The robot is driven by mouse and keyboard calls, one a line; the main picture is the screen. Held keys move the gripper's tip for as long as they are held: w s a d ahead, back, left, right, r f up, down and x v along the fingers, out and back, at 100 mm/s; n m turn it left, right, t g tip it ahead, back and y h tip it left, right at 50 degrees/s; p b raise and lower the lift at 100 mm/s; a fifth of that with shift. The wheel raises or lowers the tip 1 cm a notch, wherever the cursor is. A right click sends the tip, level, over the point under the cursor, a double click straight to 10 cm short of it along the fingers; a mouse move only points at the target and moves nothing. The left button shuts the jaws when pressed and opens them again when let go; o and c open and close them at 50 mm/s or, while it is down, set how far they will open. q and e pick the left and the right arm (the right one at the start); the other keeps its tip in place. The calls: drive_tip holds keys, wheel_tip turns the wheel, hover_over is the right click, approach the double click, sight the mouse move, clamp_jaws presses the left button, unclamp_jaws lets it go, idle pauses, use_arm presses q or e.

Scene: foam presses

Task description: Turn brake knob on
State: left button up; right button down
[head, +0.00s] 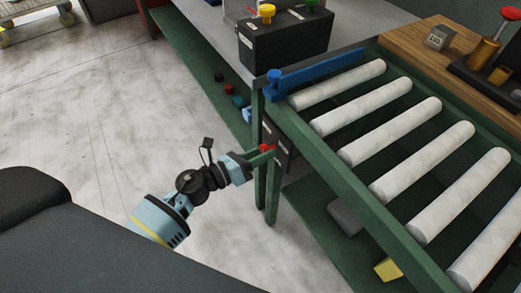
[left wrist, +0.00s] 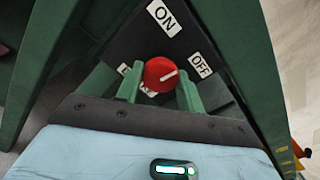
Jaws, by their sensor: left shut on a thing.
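The red knob (left wrist: 160,75) sits on a dark panel (left wrist: 125,45) between green legs. Its white line points right, roughly toward the OFF label (left wrist: 201,65). The ON label (left wrist: 165,17) is above the knob. A third label at the knob's left is mostly hidden by a finger. My left gripper (left wrist: 159,92) has its two green fingers on either side of the knob and is shut on it. In the head view the left gripper (head: 268,155) reaches the panel below the roller table, and a bit of red knob shows there. My right gripper is not in view.
A green-framed roller conveyor (head: 390,110) stands right of the panel, with a blue bar (head: 315,73) at its end. A black box (head: 285,42) with yellow and green knobs sits on the grey table. Small coloured pieces lie on the lower shelf.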

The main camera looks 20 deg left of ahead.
use_arm(q)
drive_tip(key=shift+r+n+p, duration=0.15)
drive_tip(key=shift+n+p, duration=2.05)
drive_tip(key=shift+n, duration=3.4)
drive_tip(key=o, duration=1)
